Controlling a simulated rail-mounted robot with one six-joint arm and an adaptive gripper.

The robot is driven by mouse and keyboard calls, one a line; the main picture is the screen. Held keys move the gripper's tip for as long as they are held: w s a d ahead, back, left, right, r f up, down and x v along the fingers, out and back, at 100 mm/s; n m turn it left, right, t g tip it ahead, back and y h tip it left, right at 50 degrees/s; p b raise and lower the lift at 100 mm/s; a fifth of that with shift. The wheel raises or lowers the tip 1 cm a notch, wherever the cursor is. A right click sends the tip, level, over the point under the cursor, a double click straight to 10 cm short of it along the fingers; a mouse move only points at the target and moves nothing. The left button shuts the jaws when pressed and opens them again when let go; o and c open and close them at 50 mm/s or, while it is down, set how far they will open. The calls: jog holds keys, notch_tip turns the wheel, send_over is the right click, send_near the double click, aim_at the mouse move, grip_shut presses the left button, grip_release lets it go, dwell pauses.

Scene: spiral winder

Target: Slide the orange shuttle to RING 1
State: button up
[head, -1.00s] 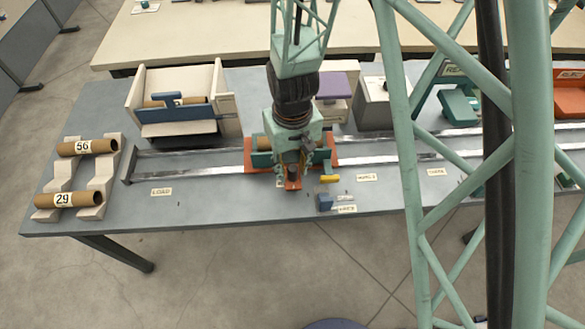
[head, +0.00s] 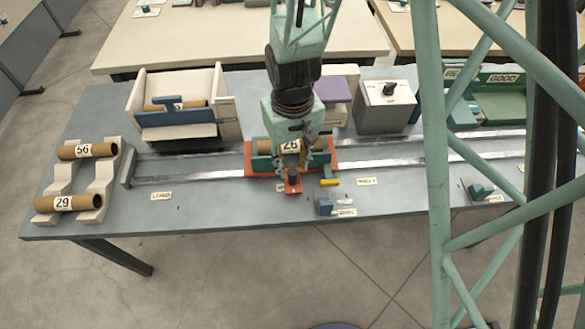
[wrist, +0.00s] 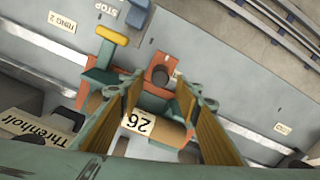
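The orange shuttle (head: 292,185) sits on the twin metal rails near the table's middle, carrying a brown tube labelled 26 (head: 290,147) in its green cradle. In the wrist view, the shuttle's upright knob (wrist: 160,76) shows beyond my fingertips. My gripper (wrist: 160,88) is open above the shuttle, its tan-padded fingers apart with the tube seen between them. They seem to touch nothing, though the exact height is hard to judge. The RING 2 label (wrist: 62,21) lies farther along, left in the wrist view.
A yellow bar (head: 330,183) and a blue STOP block (head: 324,206) lie right of the shuttle's front. Tubes 56 (head: 87,149) and 29 (head: 69,203) rest on a left rack. A cream tray (head: 180,100) stands behind the rails. The rails are clear on both sides.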

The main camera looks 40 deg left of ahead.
notch_tip(320, 180, up, 8)
dwell(0.6)
jog(key=shift+s+a+f, duration=0.1)
dwell(0.4)
